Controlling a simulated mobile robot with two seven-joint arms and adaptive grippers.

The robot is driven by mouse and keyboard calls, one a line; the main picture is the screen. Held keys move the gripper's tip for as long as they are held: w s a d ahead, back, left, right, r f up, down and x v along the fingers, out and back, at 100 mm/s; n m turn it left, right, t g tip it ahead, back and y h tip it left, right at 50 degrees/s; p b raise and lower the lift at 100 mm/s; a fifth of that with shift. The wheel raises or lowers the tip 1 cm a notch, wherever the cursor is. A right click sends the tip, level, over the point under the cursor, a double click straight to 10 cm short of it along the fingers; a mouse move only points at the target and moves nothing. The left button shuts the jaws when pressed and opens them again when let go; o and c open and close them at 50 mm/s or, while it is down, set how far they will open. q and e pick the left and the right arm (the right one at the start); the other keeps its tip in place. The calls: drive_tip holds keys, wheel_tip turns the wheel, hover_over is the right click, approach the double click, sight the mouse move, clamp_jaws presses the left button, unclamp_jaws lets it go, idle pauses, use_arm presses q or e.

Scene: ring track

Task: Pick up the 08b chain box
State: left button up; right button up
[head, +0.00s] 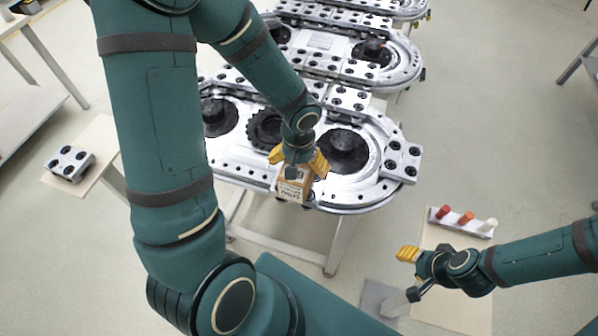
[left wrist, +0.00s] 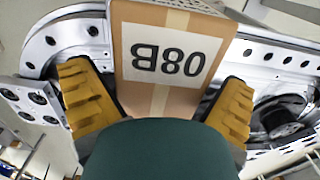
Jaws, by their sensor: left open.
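The 08b chain box (head: 293,188) is a brown cardboard box with a white label, at the front edge of the nearest ring track (head: 383,186). In the left wrist view the box (left wrist: 168,60) shows its label "08B" upside down. My left gripper (head: 298,163) is open, with its yellow fingers on either side of the box; the wrist view shows the fingers (left wrist: 160,105) beside it, and I cannot tell whether they touch it. My right gripper (head: 408,254) is at the lower right, away from the box, its yellow fingers close together.
More ring tracks (head: 335,58) stand behind. A side stand (head: 60,180) at the left holds a metal block (head: 70,163). At the right, a light board (head: 458,305) bears a rack (head: 462,222) with red and white pegs. Dark sprockets (head: 343,150) stick up from the track.

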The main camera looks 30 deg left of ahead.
use_arm(q)
drive_tip(key=shift+f, duration=0.1)
drive_tip(key=c, duration=1.2)
